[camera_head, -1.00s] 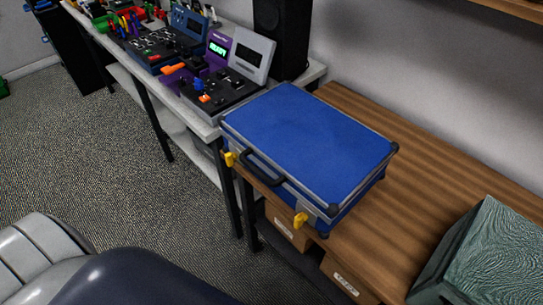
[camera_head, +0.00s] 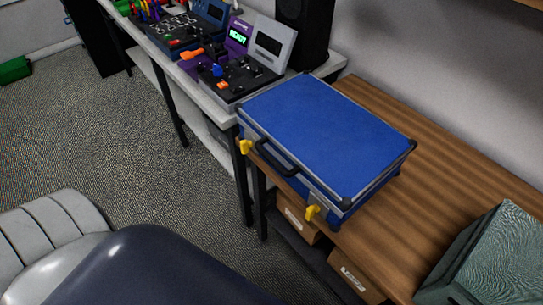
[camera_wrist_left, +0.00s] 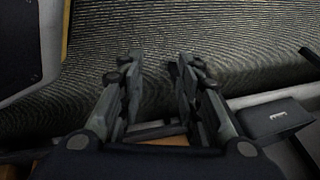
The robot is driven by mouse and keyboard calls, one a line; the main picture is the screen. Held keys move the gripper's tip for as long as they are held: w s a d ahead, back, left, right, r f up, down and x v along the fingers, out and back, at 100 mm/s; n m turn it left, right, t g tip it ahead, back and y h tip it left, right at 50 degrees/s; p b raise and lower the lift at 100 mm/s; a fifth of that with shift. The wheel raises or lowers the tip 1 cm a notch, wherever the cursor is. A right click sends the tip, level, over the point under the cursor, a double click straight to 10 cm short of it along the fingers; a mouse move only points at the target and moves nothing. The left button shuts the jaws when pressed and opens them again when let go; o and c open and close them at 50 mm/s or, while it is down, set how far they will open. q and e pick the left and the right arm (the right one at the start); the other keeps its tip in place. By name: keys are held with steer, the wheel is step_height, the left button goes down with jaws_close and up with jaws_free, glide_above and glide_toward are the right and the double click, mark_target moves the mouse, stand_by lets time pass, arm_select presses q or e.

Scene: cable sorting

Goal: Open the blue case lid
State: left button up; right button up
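The blue case (camera_head: 325,138) lies flat on the wooden table with its lid shut. It has metal edges, black corners and a black handle (camera_head: 277,160) on its front side. Two yellow latches, one on the left (camera_head: 245,147) and one on the right (camera_head: 312,212), stick out from that side. In the left wrist view my left gripper (camera_wrist_left: 152,75) is open, its two dark fingers apart with nothing between them. The case is not clearly seen in that view. My right gripper is not in view.
The wooden table (camera_head: 400,245) has bare top right of the case. A grey-green box (camera_head: 490,260) stands at its right. A light bench with control panels (camera_head: 235,75) and a black speaker (camera_head: 303,30) adjoins behind left. Grey carpet (camera_head: 130,160) is open at left.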

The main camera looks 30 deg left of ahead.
mark_target(270, 156)
arm_select(q)
steer(key=w+a+r+m+t, duration=0.35)
steer(key=w+r, duration=0.35)
steer(key=r, duration=0.4)
steer(key=w+a+r+m+t, duration=0.35)
steer(key=w+r, duration=0.25)
steer(key=r, duration=0.6)
steer(key=w+d+r+m+t+h, duration=0.1)
steer(key=w+d+r+m+h, duration=0.2)
steer(key=r, duration=0.6)
steer(key=w+d+r+m+t+h, duration=0.1)
steer(key=d+r+m, duration=0.4)
steer(key=r, duration=0.5)
steer(key=w+d+r+m+t+h, duration=0.1)
steer(key=w+d+r+m+h, duration=0.15)
steer(key=d+r, duration=0.45)
steer(key=shift+w+d+f, duration=0.1)
steer(key=shift+w+d, duration=0.1)
steer(key=shift+w, duration=1.3)
steer(key=shift+w+d+f, duration=0.1)
steer(key=shift+w+d, duration=0.15)
steer(key=shift+w, duration=1.3)
steer(key=shift+w+d, duration=0.2)
steer(key=shift+w, duration=1.3)
steer(key=shift+c, duration=0.3)
jaws_close()
